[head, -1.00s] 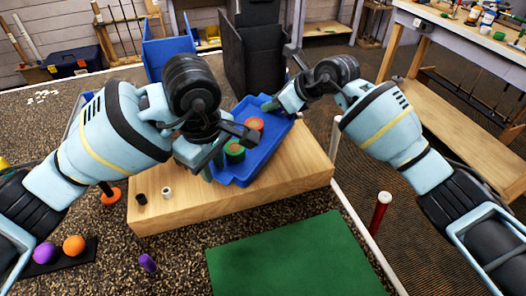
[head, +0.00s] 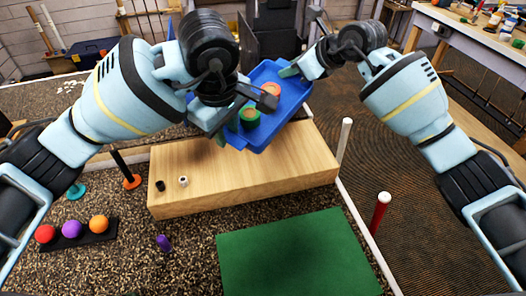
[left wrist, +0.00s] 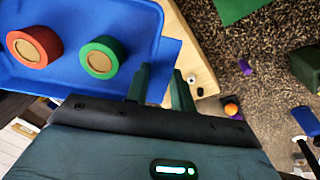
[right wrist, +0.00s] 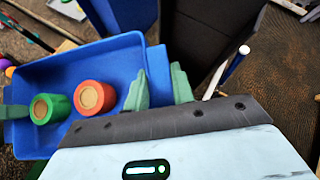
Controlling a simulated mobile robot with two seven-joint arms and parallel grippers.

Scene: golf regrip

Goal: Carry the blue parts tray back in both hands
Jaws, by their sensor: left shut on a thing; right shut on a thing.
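The blue parts tray (head: 291,100) is held between both grippers in the head view, over the back edge of a wooden block (head: 250,170). A red ring-shaped part (head: 271,90) and a green one (head: 249,119) with tan tops stand inside it. My left gripper (head: 222,128) is shut on the tray's near-left end; its fingers close on a blue tab in the left wrist view (left wrist: 160,85). My right gripper (head: 289,71) is shut on the far end, as the right wrist view (right wrist: 160,84) shows. The left arm hides part of the tray.
Small black (head: 160,186) and white (head: 183,181) pieces stand on the block. A green mat (head: 295,255), a red post (head: 380,212) and a white post (head: 345,140) are nearby. Coloured balls sit on a black strip (head: 80,235). A dark bin (head: 275,35) stands behind the tray.

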